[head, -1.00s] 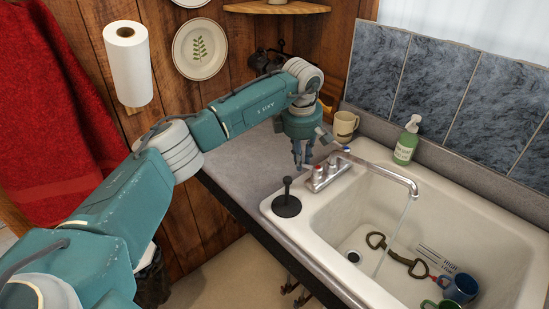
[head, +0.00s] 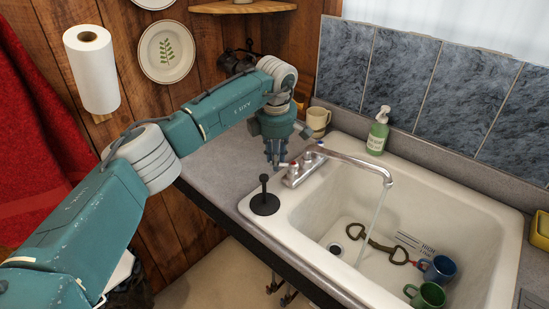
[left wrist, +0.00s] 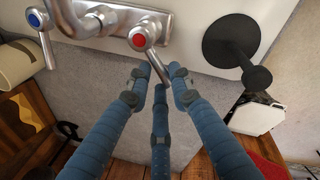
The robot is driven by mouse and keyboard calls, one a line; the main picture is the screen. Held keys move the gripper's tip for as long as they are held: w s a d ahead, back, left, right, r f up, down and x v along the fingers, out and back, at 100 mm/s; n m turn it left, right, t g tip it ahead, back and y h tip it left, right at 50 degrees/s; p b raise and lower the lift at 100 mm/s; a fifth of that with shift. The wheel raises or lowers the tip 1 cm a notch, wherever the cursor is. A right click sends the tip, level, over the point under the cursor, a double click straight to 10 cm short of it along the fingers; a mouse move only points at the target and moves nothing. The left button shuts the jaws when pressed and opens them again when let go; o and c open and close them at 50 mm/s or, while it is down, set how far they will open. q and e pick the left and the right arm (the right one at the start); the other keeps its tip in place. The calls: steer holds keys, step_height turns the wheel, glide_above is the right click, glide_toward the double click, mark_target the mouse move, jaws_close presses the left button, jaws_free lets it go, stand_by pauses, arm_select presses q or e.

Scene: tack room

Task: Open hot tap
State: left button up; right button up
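The hot tap (left wrist: 141,38), with a red cap and a metal lever, is in the middle of the left wrist view. In the head view its red mark (head: 293,164) shows at the sink's back left corner. My left gripper (head: 276,160) is just left of it. In the left wrist view, the left gripper (left wrist: 160,78) has its fingers apart with the lever's end between the tips; I cannot tell whether they touch it. The blue-capped cold tap (left wrist: 36,19) is to the left. Water runs from the spout (head: 362,165). My right gripper is not in view.
A black plunger-like object (head: 264,203) stands on the sink's near left rim. A beige mug (head: 318,119) and a green soap bottle (head: 378,134) are behind the taps. The sink (head: 300,236) holds a metal bit-like piece, a blue mug (head: 439,269) and a green mug (head: 428,296).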

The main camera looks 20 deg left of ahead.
arm_select(q)
steer(key=shift+o, duration=0.9)
step_height(320, 180, up, 12)
steer(key=s, duration=0.2)
steer(key=shift+s+d, duration=0.15)
steer(key=shift+d, duration=0.2)
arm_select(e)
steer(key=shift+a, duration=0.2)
arm_select(q)
steer(key=shift+f, duration=0.2)
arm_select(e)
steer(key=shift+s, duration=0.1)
